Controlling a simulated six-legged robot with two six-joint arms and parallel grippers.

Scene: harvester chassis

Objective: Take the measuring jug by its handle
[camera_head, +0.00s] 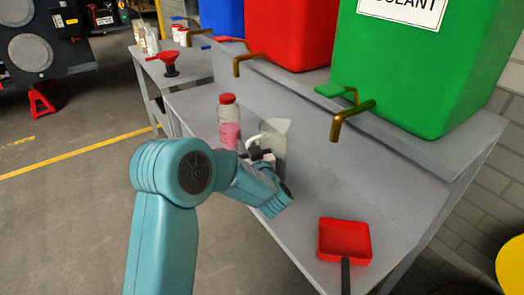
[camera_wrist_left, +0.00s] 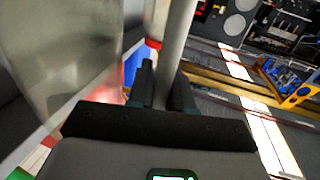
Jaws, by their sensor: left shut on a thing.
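The measuring jug (camera_head: 277,136) is clear and stands upright on the grey bench, with its pale handle (camera_head: 252,139) on the left side. My left gripper (camera_head: 258,154) is at the handle, partly hidden by my own arm. In the left wrist view the jug's clear wall (camera_wrist_left: 60,50) fills the upper left. There the pale handle bar (camera_wrist_left: 176,40) runs down between the two dark fingers of the left gripper (camera_wrist_left: 165,88), which is shut on it. My right gripper is not in view.
A clear bottle with a red cap and pink liquid (camera_head: 229,122) stands close left of the jug. A red scoop (camera_head: 344,240) lies at the bench's front right. Brass taps (camera_head: 352,117) stick out from the green container (camera_head: 430,60) and others behind.

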